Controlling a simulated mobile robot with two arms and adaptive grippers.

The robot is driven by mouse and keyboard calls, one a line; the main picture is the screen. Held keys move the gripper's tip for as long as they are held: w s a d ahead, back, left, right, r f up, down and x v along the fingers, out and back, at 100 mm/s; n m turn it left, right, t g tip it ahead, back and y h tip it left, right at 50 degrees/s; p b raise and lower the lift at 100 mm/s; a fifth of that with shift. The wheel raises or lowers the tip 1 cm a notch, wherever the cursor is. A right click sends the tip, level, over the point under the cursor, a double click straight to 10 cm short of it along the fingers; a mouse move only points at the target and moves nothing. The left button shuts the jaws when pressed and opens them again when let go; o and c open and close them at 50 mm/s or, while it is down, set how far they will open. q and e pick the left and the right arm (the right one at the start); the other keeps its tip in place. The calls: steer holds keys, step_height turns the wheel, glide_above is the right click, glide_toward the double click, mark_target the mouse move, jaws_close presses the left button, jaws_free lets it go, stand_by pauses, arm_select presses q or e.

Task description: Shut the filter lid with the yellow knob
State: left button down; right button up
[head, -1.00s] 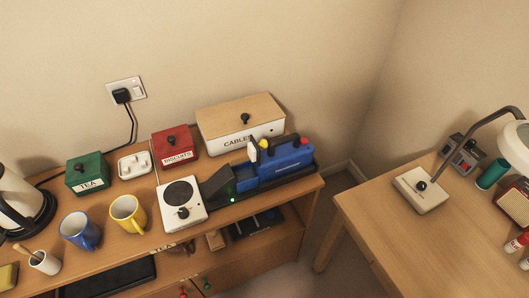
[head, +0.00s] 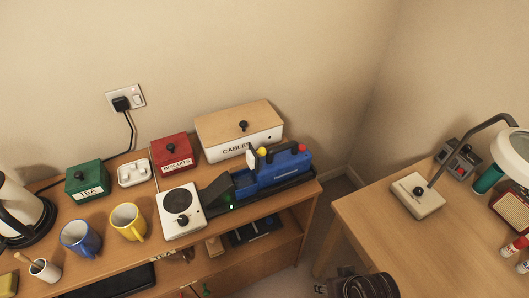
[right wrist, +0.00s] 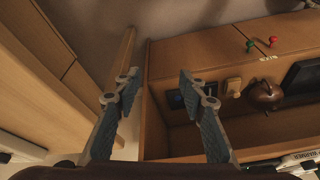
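A blue handheld appliance (head: 278,170) with a red button lies in a black dock on the right end of the wooden sideboard. Its white lid (head: 252,158) with the yellow knob (head: 262,151) stands raised, tilted up from the body. My right gripper (right wrist: 158,78) is open and empty in the right wrist view, with its two fingers well apart. Dark parts of my right arm show at the bottom of the head view, in front of the gap between sideboard and desk, apart from the appliance. My left gripper is not in view.
The white cables box (head: 240,140) stands right behind the appliance. A hotplate (head: 168,222) stands to its left, with a yellow mug (head: 127,222) farther left. The wooden desk (head: 365,225) is at right. The right wrist view shows the open shelf (right wrist: 215,145) with a brown pot (right wrist: 263,95).

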steer(key=w+a+r+m+t+y, duration=0.2)
steer(key=w+a+r, duration=0.2)
steer(key=w+r, duration=0.25)
steer(key=m+t+y, duration=0.6)
steer(key=m, duration=0.5)
glide_toward(264, 154)
steer(key=w+a, duration=0.1)
steer(key=w, duration=0.1)
steer(key=shift+f+p+x, duration=0.2)
steer(key=shift+p+x, duration=0.45)
steer(key=shift+x, duration=3.25)
steer(key=shift+s+a, duration=0.1)
steer(key=shift+s, duration=0.05)
jaws_close()
